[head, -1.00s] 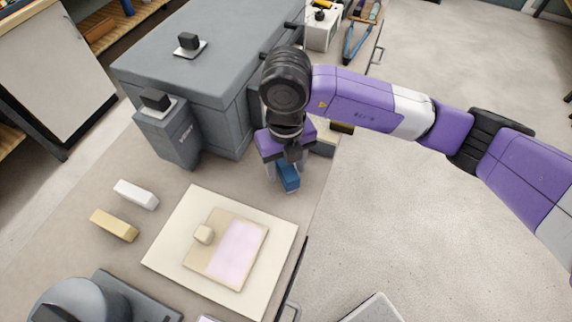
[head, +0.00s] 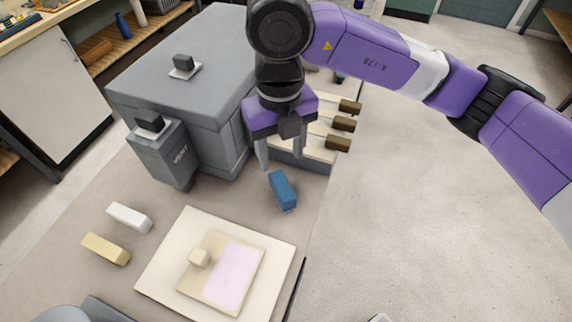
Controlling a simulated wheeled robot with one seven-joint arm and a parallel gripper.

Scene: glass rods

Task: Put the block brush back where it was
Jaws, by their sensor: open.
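A blue block (head: 283,190), which may be the block brush, rests on the bench top near its right edge. It lies to the right of the grey box and behind the pale square board. My gripper (head: 281,160) is open and empty above and just behind the blue block, with its fingers pointing down. The fingers look clear of the block. Bristles cannot be made out on it.
The grey box (head: 185,65) with a smaller vent unit (head: 160,155) stands close left of my gripper. Several dark-handled tools (head: 343,124) lie on a rack behind it. The pale board (head: 165,275), a white block (head: 130,217) and a tan block (head: 106,249) are in front.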

